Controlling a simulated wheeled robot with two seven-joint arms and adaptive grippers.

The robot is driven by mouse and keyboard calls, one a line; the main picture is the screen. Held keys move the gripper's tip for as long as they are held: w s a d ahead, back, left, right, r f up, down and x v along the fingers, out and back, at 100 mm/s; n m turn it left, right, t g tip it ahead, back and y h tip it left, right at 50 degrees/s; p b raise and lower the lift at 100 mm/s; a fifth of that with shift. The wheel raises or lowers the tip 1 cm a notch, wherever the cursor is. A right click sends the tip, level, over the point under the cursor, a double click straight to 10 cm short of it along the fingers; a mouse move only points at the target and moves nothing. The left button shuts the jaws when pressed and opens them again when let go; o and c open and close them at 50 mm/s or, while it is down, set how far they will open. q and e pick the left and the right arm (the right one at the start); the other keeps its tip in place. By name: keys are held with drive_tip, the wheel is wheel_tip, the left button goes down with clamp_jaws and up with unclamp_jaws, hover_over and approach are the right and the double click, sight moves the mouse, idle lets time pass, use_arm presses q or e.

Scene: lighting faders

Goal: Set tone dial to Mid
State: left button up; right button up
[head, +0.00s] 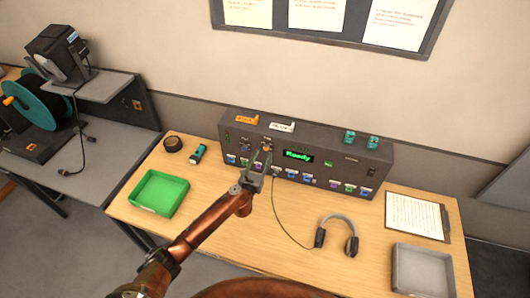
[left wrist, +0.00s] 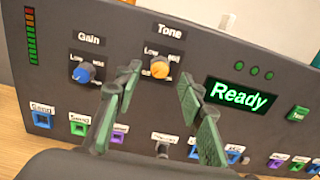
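The tone dial is an orange knob (left wrist: 160,68) under the label "Tone" on the grey console's front (head: 220,137). "Low" reads at its upper left; the other marks are partly hidden or too small, and I cannot tell where the knob points. My left gripper (left wrist: 160,77) is open in the left wrist view, with one green-padded finger on each side of the dial in the picture. The dial shows between them, and I see no clear contact. In the head view the left gripper (head: 258,164) is in front of the console. My right gripper is not in view.
A blue gain knob (left wrist: 83,72) is left of the tone dial. Several coloured buttons run along the console's lower edge, and a green "Ready" display (left wrist: 238,96) is at right. Headphones (head: 338,236), a green tray (head: 158,207) and a grey tray (head: 422,282) are on the table.

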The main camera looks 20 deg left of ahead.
sight(266, 149)
use_arm(q)
drive_tip(key=shift+w, duration=1.85)
drive_tip(key=shift+c, duration=0.6)
clamp_jaws()
